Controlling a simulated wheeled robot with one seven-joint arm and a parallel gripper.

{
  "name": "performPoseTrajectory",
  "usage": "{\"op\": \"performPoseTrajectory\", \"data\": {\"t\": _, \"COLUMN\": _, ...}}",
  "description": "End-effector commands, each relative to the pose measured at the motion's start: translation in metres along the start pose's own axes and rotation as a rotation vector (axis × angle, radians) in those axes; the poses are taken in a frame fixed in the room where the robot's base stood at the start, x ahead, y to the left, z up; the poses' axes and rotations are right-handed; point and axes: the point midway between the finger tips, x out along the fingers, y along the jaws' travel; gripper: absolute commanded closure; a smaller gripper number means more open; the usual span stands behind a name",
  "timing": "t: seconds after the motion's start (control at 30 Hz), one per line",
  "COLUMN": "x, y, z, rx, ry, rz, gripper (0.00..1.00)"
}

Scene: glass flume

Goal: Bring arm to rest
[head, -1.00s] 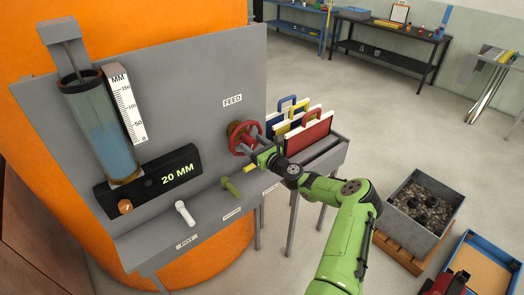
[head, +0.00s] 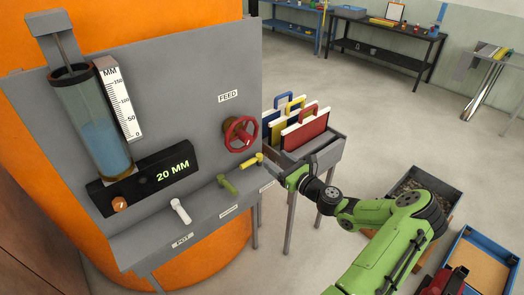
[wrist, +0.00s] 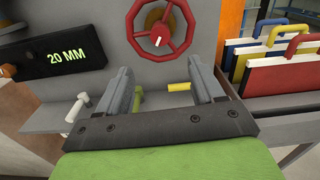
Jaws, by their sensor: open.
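My gripper (wrist: 160,85) is open and empty in the wrist view, its two grey fingers pointing at the grey panel. In the head view my green arm (head: 400,240) reaches in from the lower right, and the gripper (head: 272,172) is just right of the yellow lever, largely seen from behind. The red feed wheel (head: 240,134) is on the panel above it, apart from the fingers. The yellow lever (wrist: 179,86) and green lever (wrist: 138,97) show around the fingers in the wrist view; I cannot tell whether anything touches.
A rack holds several coloured-handled boards (head: 304,133) right of the panel. A glass cylinder (head: 96,125) stands by a display (head: 160,178) reading 20 MM. A white lever (head: 181,211) is at the left. A gravel bin (head: 424,188) and a blue tray (head: 452,252) stand at the lower right.

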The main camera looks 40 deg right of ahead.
Motion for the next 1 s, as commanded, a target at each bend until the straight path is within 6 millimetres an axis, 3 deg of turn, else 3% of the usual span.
{"op": "performPoseTrajectory", "data": {"t": 0.27, "x": 0.004, "y": 0.008, "z": 0.001, "rx": -0.030, "ry": 0.015, "rz": 0.029, "gripper": 0.33}}
{"op": "performPoseTrajectory", "data": {"t": 0.37, "x": 0.020, "y": 0.051, "z": 0.003, "rx": -0.194, "ry": 0.086, "rz": 0.180, "gripper": 0.33}}
{"op": "performPoseTrajectory", "data": {"t": 0.43, "x": 0.029, "y": 0.099, "z": 0.002, "rx": -0.396, "ry": 0.160, "rz": 0.356, "gripper": 0.33}}
{"op": "performPoseTrajectory", "data": {"t": 0.53, "x": 0.025, "y": 0.162, "z": 0.000, "rx": -0.718, "ry": 0.251, "rz": 0.623, "gripper": 0.33}}
{"op": "performPoseTrajectory", "data": {"t": 0.6, "x": 0.015, "y": 0.198, "z": 0.002, "rx": -0.947, "ry": 0.296, "rz": 0.801, "gripper": 0.33}}
{"op": "performPoseTrajectory", "data": {"t": 0.7, "x": -0.009, "y": 0.237, "z": 0.011, "rx": -1.272, "ry": 0.335, "rz": 1.034, "gripper": 0.33}}
{"op": "performPoseTrajectory", "data": {"t": 0.87, "x": -0.059, "y": 0.276, "z": 0.044, "rx": -1.756, "ry": 0.345, "rz": 1.323, "gripper": 0.33}}
{"op": "performPoseTrajectory", "data": {"t": 1.0, "x": -0.113, "y": 0.297, "z": 0.082, "rx": -2.123, "ry": 0.304, "rz": 1.481, "gripper": 0.33}}
